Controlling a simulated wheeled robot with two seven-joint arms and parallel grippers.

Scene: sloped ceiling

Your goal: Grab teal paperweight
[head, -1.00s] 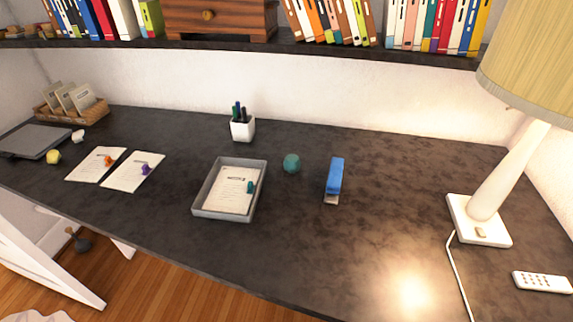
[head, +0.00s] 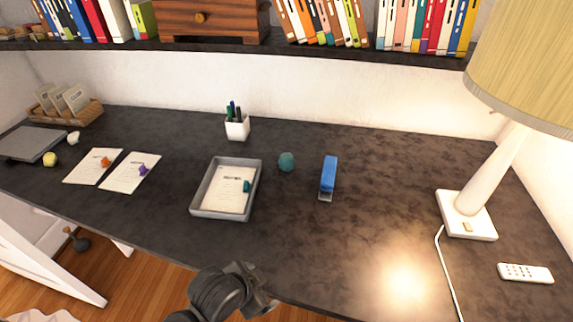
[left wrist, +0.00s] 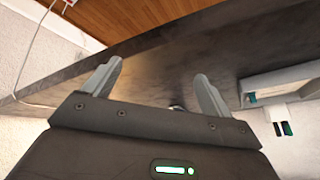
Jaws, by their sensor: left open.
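The small teal paperweight (head: 247,186) stands on a printed sheet at the right side of a grey tray (head: 196,207), near the middle of the desk. In the left wrist view a small teal spot, likely the paperweight (left wrist: 252,97), shows at the tray (left wrist: 285,82) on the right. My left gripper (head: 262,288) is at the desk's front edge, below and slightly right of the tray, well apart from the paperweight. In the left wrist view its two fingers (left wrist: 158,86) are spread with nothing held between them. My right gripper is not in view.
A teal crumpled ball (head: 286,162) and a blue stapler (head: 328,174) lie right of the tray. A white pen cup (head: 237,129) stands behind it. Papers with orange and purple weights (head: 142,169) lie left. A lamp (head: 467,214) stands right. The front-centre desk is clear.

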